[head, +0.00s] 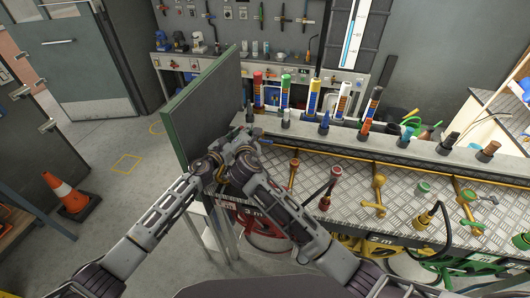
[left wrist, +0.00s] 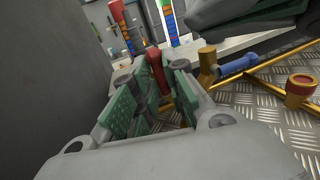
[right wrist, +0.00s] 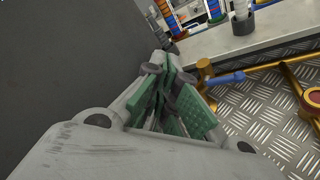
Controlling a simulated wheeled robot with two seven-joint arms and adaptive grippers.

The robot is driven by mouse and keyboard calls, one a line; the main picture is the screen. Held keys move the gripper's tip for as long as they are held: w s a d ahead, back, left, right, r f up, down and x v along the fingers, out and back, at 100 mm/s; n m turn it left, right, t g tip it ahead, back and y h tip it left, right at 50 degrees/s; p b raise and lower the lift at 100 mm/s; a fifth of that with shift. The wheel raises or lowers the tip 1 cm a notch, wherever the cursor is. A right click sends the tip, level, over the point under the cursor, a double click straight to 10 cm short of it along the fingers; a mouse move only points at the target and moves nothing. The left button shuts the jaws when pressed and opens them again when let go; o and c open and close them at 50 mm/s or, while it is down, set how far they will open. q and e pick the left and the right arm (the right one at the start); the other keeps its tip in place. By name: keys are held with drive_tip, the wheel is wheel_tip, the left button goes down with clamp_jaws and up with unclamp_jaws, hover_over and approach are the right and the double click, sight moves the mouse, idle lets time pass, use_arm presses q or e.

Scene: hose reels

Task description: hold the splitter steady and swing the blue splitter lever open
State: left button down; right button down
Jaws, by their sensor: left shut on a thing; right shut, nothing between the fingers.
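The splitter's brass body (left wrist: 207,66) with its blue lever (left wrist: 236,65) shows right of my left gripper in the left wrist view. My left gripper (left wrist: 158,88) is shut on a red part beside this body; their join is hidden. In the right wrist view, the brass body (right wrist: 203,71) and blue lever (right wrist: 226,78) are just right of my right gripper (right wrist: 170,85). That gripper is shut and empty, and the lever is outside its fingers. In the head view my right gripper (head: 243,154) is close to the left one, and the two hide most of the splitter.
A dark upright panel (head: 205,105) with a green edge stands close left of the grippers. Red (head: 334,174) and yellow (head: 379,183) fittings stand on the metal bench to the right. Brass pipes run along it. Coloured nozzles line the raised ledge behind.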

sight(265, 141)
drive_tip(key=s+d+f+n+g+h, duration=0.3)
drive_tip(key=s+f, duration=0.4)
drive_tip(key=f, duration=0.3)
drive_tip(key=shift+s+n+g+h, duration=0.35)
drive_tip(key=shift+n+g+h, duration=0.45)
drive_tip(key=shift+n, duration=0.4)
drive_tip(key=shift+x, duration=5.05)
drive_tip(key=shift+w+r, duration=0.15)
drive_tip(key=shift+r, duration=0.8)
drive_tip(key=shift+w+r, duration=0.2)
drive_tip(key=shift+r, duration=0.75)
drive_tip(key=shift+s+d+r+n+g+h, duration=0.1)
drive_tip(key=shift+d+r+n+g+h, duration=0.1)
drive_tip(key=shift+r+n+h, duration=0.3)
drive_tip(key=shift+d+r+n+g+h, duration=0.1)
drive_tip(key=shift+r+n+g+h, duration=0.1)
drive_tip(key=shift+n+h, duration=0.45)
drive_tip(key=shift+r, duration=0.15)
drive_tip(key=shift+r, duration=0.5)
